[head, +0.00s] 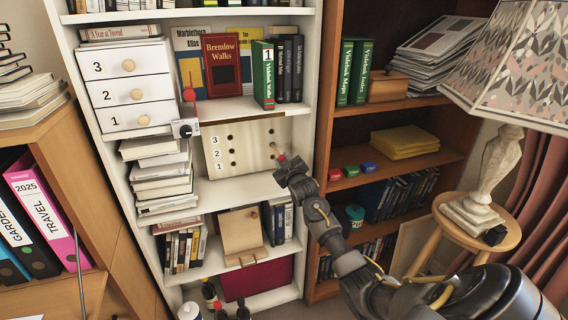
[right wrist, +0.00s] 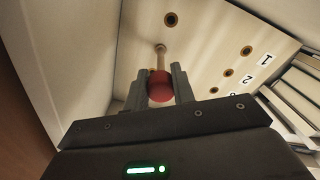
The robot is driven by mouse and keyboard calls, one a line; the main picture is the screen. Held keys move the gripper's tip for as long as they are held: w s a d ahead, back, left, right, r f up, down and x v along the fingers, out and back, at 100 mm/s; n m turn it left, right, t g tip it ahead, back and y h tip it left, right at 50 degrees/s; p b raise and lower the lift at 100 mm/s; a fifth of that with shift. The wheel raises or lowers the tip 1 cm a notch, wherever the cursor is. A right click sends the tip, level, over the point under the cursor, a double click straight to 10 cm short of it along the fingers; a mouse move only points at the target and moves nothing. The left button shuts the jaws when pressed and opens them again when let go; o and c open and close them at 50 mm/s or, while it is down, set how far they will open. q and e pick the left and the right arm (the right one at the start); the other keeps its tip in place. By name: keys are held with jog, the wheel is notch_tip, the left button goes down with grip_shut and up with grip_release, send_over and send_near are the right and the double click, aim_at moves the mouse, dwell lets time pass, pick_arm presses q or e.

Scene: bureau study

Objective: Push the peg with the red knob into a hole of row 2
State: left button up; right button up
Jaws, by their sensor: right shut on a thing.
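The pale peg board (head: 248,150) stands on a white shelf, with rows labelled 3, 2, 1 from top to bottom. My right gripper (head: 283,166) is in front of its right side. In the right wrist view, the gripper (right wrist: 161,88) is shut on the red knob (right wrist: 160,86) of the peg (right wrist: 161,60). The pale shaft points at the board. Its tip meets the row 2 hole farthest from the labels; part of the shaft shows outside, and I cannot tell how deep the tip sits. An open row 1 hole (right wrist: 170,19) is nearby. My left gripper is out of view.
The shelf's right side wall (head: 313,110) is close to my right gripper. A stack of books (head: 160,180) stands left of the board. A white box with a red-knobbed lever (head: 185,128) is at its upper left. A lamp (head: 490,180) stands on a stool at right.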

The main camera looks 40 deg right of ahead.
jog(key=shift+w, duration=0.1)
jog(key=o, duration=1.5)
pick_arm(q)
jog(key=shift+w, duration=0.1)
pick_arm(e)
jog(key=shift+o, duration=0.2)
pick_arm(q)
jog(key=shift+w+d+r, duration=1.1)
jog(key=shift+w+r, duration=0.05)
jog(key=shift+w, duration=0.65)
pick_arm(e)
jog(key=shift+s+a+p, duration=0.2)
jog(key=shift+s+p, duration=0.35)
jog(key=shift+p, duration=0.1)
pick_arm(q)
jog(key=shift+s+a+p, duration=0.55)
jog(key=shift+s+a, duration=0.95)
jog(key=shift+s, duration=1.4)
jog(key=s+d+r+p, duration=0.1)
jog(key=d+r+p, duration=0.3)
jog(key=p, duration=0.2)
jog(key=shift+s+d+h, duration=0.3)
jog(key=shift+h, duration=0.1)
pick_arm(e)
jog(key=v, duration=0.8)
jog(key=shift+s+a, duration=0.15)
jog(key=shift+s, duration=0.2)
